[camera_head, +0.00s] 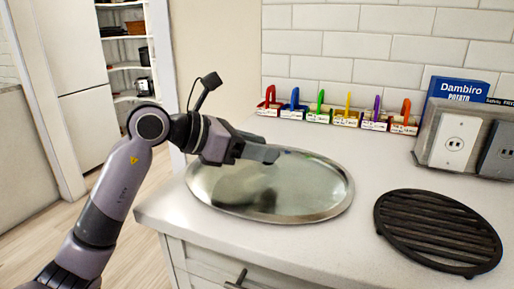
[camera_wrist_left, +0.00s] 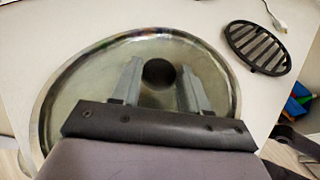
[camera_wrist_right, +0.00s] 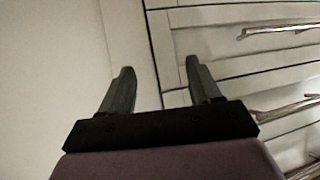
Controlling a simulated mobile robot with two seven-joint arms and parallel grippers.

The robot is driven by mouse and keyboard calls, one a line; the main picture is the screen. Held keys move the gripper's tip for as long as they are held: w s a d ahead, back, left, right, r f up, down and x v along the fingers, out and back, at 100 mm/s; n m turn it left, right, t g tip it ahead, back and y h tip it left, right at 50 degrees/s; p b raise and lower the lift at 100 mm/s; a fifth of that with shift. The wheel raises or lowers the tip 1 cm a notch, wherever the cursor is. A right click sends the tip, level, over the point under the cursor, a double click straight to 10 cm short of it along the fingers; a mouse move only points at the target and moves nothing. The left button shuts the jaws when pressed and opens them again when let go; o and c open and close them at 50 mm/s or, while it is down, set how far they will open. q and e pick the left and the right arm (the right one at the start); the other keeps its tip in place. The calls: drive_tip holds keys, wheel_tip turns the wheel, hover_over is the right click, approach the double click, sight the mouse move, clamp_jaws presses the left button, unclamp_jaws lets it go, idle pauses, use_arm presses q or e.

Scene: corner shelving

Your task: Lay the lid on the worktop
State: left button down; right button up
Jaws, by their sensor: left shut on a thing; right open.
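The lid is an oval, shiny metal-rimmed piece with a glassy middle (camera_head: 300,190); it is at or just above the left part of the white worktop (camera_head: 370,165). In the left wrist view the lid (camera_wrist_left: 85,85) fills much of the picture, with a round dark knob (camera_wrist_left: 158,72) between the fingers. My left gripper (camera_head: 270,153) is over the lid, shut on it at the knob; the head view hides the knob behind the gripper. I cannot tell whether the lid's rim touches the worktop. My right gripper (camera_wrist_right: 158,80) is open and empty, facing the drawer fronts.
A round black slatted trivet (camera_head: 438,230) lies on the worktop to the right. Several coloured-handled items (camera_head: 320,112) line the tiled wall. A blue Dambiro box (camera_head: 462,88) stands behind a metallic unit with sockets (camera_head: 450,140). Drawers with handles (camera_wrist_right: 280,28) are below.

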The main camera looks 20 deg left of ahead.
use_arm(q)
drive_tip(key=shift+r, duration=0.1)
drive_tip(key=c, duration=0.6)
unclamp_jaws()
drive_tip(key=shift+f, duration=0.2)
drive_tip(key=shift+o, duration=0.2)
drive_tip(key=shift+r, duration=0.1)
drive_tip(key=shift+s+a+r, duration=0.1)
drive_tip(key=v, duration=1.1)
drive_tip(key=shift+s+a+r, duration=0.2)
drive_tip(key=shift+s, duration=0.1)
